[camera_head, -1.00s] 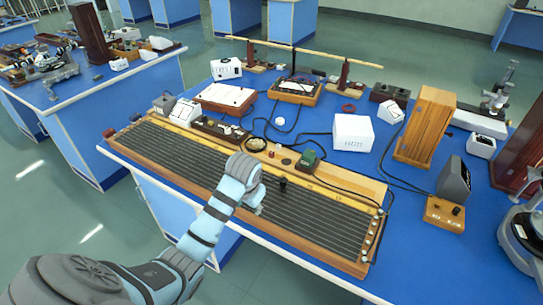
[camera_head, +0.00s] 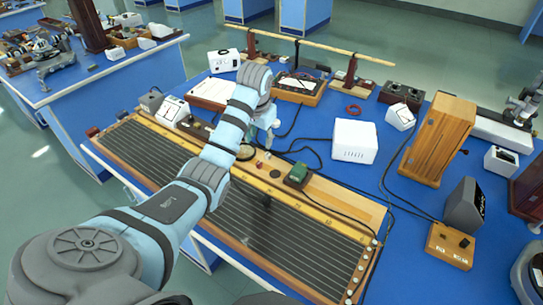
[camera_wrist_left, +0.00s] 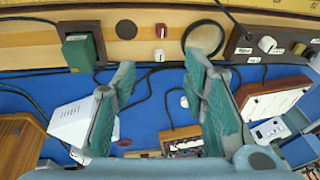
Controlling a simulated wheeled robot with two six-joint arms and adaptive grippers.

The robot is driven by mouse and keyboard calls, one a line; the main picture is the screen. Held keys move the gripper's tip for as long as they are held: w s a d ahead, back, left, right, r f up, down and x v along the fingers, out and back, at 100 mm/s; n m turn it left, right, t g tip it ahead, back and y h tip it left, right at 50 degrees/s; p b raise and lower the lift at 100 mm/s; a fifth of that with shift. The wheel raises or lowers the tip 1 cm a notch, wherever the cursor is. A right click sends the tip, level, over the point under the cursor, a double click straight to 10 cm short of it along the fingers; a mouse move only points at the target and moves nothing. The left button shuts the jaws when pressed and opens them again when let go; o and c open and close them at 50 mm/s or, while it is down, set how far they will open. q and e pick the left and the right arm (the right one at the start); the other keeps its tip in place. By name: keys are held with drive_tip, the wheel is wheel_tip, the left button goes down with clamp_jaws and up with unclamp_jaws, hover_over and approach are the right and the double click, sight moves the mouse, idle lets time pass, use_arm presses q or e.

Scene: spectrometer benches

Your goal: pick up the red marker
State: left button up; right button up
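A small red piece with a pale part, likely the red marker (camera_head: 259,164), sits on the wooden strip of the long ribbed board (camera_head: 300,243), between a dark ring and a dark disc. It also shows near the top of the left wrist view (camera_wrist_left: 161,31). My left gripper (camera_head: 265,128) is over the blue bench just beyond the strip, partly hidden by its own wrist. In the left wrist view my left gripper (camera_wrist_left: 160,80) has its fingers wide apart with nothing between them; the red piece lies beyond the fingertips. My right gripper is not in view.
A green block (camera_head: 297,174) stands beside the red piece. A white box (camera_head: 354,140), a wooden box (camera_head: 438,140) and a red ring (camera_head: 353,109) are to the right. Black cables cross the blue bench (camera_head: 310,130). A long wooden rod (camera_head: 310,43) spans the back.

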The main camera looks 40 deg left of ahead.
use_arm(q)
wheel_tip(320, 180, down, 3)
drive_tip(key=b, duration=0.2)
hover_over(260, 163)
drive_tip(key=s+d, duration=0.1)
drive_tip(key=s, duration=0.1)
wheel_tip(260, 163, down, 4)
drive_tip(key=shift+w+d+f, duration=0.1)
drive_tip(key=shift+f, duration=0.15)
drive_tip(key=b+x, duration=0.1)
drive_tip(key=x, duration=0.5)
drive_tip(key=shift+w+f, duration=0.1)
drive_tip(key=shift+f, duration=0.05)
drive_tip(key=shift+c, duration=0.4)
clamp_jaws()
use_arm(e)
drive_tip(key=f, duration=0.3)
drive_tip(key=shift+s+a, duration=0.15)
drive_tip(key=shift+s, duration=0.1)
